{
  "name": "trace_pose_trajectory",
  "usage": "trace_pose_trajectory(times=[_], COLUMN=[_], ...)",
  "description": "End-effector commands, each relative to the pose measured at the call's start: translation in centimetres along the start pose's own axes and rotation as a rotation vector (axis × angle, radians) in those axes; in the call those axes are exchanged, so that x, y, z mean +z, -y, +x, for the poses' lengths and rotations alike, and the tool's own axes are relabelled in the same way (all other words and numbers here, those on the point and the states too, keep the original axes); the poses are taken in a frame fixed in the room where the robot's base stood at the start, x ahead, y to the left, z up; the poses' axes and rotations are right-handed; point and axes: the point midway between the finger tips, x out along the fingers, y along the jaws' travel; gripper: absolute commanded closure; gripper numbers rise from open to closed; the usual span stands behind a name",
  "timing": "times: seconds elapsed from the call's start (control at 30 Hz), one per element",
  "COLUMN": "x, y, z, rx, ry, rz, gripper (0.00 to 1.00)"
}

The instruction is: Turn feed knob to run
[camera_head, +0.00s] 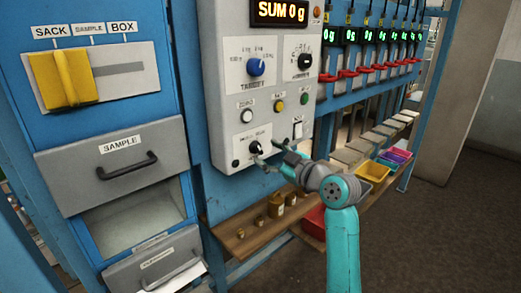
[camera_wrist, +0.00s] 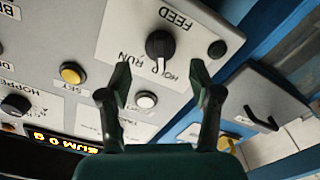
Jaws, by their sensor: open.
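The feed knob (camera_wrist: 160,45) is a round black knob on a white plate (camera_wrist: 125,42) marked FEED, RUN and HOLD. Its white mark points down in the wrist view, nearer HOLD than RUN. In the head view the knob (camera_head: 256,148) is low on the grey control panel. My gripper (camera_wrist: 161,76) is open and empty, its two dark fingertips apart on either side of the knob's line. It faces the panel, and the knob lies beyond the tips in the wrist view. In the head view my gripper (camera_head: 269,154) is just in front of and right of the knob.
A wooden shelf (camera_head: 235,243) with several small brass weights is below. Grey drawers (camera_head: 115,185) stand left.

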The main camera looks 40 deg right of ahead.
Motion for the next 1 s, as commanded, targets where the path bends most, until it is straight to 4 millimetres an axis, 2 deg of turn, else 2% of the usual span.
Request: trace_pose_trajectory(times=[0.1,0.3,0.67,0.9,1.0], x=[0.0,0.0,0.0,0.0,0.0], y=[0.0,0.0,0.0,0.0,0.0], z=[1.9,3.6,4.0,4.0,4.0], rx=[-0.001,0.000,0.001,0.001,0.001], ry=[0.000,0.000,0.001,0.001,0.001], rz=[0.000,0.001,0.000,0.001,0.001], gripper=[0.36,0.36,0.36,0.95,0.95])
